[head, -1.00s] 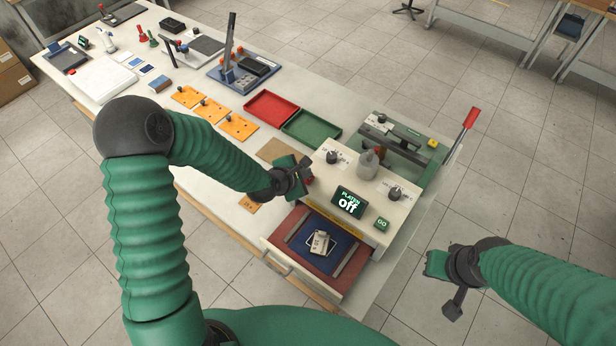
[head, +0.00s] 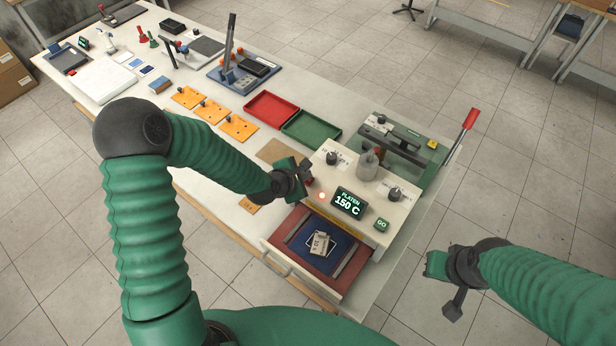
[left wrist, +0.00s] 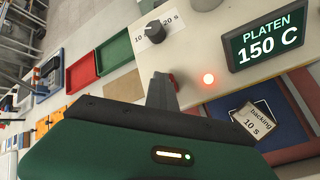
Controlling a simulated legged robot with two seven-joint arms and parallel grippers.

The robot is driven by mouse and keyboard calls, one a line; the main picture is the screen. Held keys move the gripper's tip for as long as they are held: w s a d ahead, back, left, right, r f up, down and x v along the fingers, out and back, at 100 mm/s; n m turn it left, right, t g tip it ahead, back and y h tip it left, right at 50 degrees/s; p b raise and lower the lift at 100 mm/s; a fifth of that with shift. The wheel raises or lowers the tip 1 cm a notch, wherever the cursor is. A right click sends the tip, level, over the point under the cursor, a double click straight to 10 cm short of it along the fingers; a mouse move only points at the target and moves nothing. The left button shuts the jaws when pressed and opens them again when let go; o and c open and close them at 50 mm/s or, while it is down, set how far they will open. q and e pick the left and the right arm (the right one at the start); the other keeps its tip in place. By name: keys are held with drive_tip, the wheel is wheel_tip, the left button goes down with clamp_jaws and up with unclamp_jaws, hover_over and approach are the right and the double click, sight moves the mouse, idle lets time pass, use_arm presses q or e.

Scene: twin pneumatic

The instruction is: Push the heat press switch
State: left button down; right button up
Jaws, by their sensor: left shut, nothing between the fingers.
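The heat press (head: 345,172) is a pale box at the near end of the bench. Its display (head: 348,203) reads "PLATEN 150 C", also in the left wrist view (left wrist: 265,44). A round red lamp (head: 322,195) glows beside the display; it shows lit in the left wrist view (left wrist: 208,79). The red switch (left wrist: 172,80) is partly hidden behind the fingers of my left gripper (left wrist: 161,88). My left gripper (head: 303,178) is shut and empty, right at the switch; I cannot tell whether they touch. My right gripper (head: 452,308) hangs apart, beyond the bench edge.
A drawer (head: 318,285) stands open below the press, with a blue pad and a "backing 10 s" card (head: 318,243). Two knobs, a grey bottle-shaped weight (head: 367,165) and a GO button (head: 382,224) are on top. Red (head: 271,92) and green (head: 311,112) trays lie beyond.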

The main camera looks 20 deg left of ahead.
use_arm(q)
drive_tip(key=shift+r, duration=0.1)
wheel_tip(320, 180, up, 6)
drive_tip(key=p, duration=0.5)
drive_tip(key=shift+r, duration=0.2)
drive_tip(key=shift+f, duration=0.1)
idle(1.8)
